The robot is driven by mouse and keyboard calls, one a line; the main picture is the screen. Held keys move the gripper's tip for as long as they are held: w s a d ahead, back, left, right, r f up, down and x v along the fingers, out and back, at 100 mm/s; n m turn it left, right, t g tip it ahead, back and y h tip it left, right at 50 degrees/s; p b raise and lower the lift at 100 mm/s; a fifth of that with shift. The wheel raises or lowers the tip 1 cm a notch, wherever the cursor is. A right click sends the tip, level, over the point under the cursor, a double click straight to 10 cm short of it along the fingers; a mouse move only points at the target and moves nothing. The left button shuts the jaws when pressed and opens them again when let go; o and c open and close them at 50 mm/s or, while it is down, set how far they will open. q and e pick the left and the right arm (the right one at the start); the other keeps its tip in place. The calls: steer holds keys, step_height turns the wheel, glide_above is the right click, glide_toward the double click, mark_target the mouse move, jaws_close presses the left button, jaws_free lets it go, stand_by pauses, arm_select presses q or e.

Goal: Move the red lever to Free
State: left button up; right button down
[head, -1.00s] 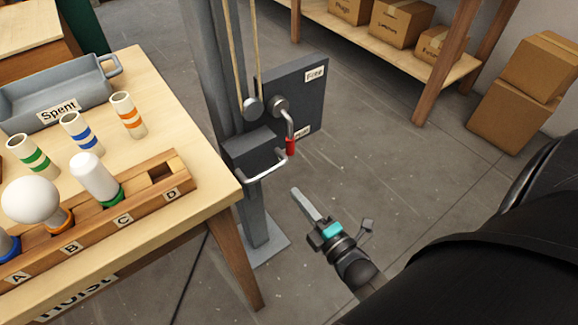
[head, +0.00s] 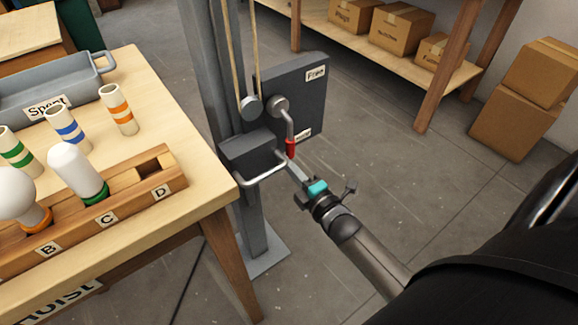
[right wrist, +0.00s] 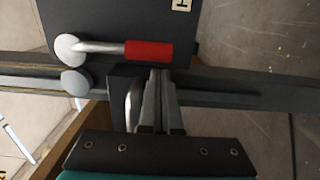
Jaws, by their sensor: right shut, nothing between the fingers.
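The lever's red grip (head: 291,149) hangs down on a bent grey arm from a round pivot (head: 278,105) on the dark panel (head: 300,85). A "Free" label (head: 316,73) is at the panel's upper right; a lower label beside the grip is partly hidden. My right gripper (head: 292,168) is shut and empty, its fingertips just below the red grip. In the right wrist view the red grip (right wrist: 148,50) lies just beyond the fingertips (right wrist: 160,74); I cannot tell whether they touch. My left gripper is not in view.
A grey box with a metal bar handle (head: 262,180) sits on the post left of the lever, close to my right gripper. The wooden table (head: 215,180) with a rack and tubes stands at left. Floor is clear to the right; shelves and cardboard boxes (head: 520,115) stand behind.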

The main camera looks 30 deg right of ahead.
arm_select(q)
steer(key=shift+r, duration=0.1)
arm_select(e)
steer(key=shift+d, duration=0.15)
steer(key=shift+w+d+n, duration=0.1)
steer(key=shift+d+n, duration=0.3)
steer(key=shift+d, duration=0.1)
steer(key=shift+d+n, duration=0.6)
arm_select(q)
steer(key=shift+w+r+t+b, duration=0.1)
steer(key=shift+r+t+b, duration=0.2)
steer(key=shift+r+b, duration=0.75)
arm_select(e)
steer(key=d+r+n, duration=0.9)
steer(key=d+n, duration=0.2)
steer(key=n, duration=0.3)
steer(key=shift+w+d+r+n+t+y+p, duration=0.2)
steer(key=shift+w+d+n+t+y+p, duration=0.15)
steer(key=shift+w+n, duration=0.1)
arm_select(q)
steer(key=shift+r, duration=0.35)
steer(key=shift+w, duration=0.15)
